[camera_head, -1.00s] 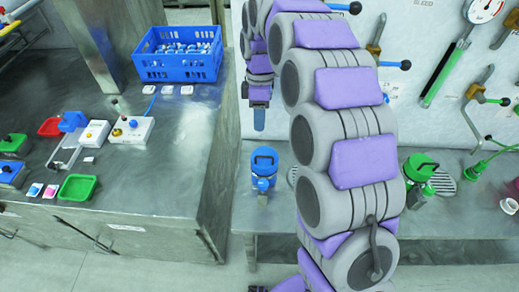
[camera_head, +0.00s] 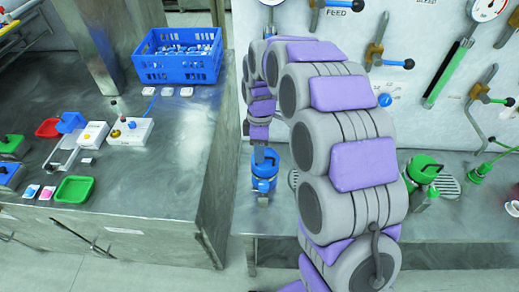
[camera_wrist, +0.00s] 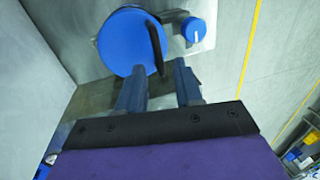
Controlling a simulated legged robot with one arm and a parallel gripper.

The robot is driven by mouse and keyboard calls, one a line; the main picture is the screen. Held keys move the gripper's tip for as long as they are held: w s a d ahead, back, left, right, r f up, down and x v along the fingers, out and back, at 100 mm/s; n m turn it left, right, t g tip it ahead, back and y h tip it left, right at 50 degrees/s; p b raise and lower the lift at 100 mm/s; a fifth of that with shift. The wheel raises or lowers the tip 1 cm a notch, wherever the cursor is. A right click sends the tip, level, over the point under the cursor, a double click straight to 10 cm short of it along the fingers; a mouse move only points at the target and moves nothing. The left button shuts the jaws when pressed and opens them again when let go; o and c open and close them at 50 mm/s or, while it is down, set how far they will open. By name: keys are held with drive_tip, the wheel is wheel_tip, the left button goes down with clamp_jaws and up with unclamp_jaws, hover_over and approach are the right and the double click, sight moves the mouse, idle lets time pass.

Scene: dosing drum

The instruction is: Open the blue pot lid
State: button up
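The blue pot (camera_head: 265,184) stands on the metal bench, partly hidden behind my gripper (camera_head: 260,156). In the wrist view its round blue lid (camera_wrist: 120,45) carries a dark bar handle (camera_wrist: 155,42). A smaller blue knob (camera_wrist: 193,30) with a white mark sits beside the lid. My gripper also shows in the wrist view (camera_wrist: 159,76), with its two fingers apart and a gap between them. The near end of the handle appears in line with this gap. I cannot tell whether the fingers touch the handle.
A green pot (camera_head: 423,168) stands further right on the bench. Valves and a green gauge tube (camera_head: 448,73) hang on the wall behind. On the left table are a blue crate (camera_head: 178,62), a green tray (camera_head: 76,189) and small boxes. A gap separates the two worktops.

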drive_tip(key=shift+c, duration=0.3)
clamp_jaws()
idle(1.0)
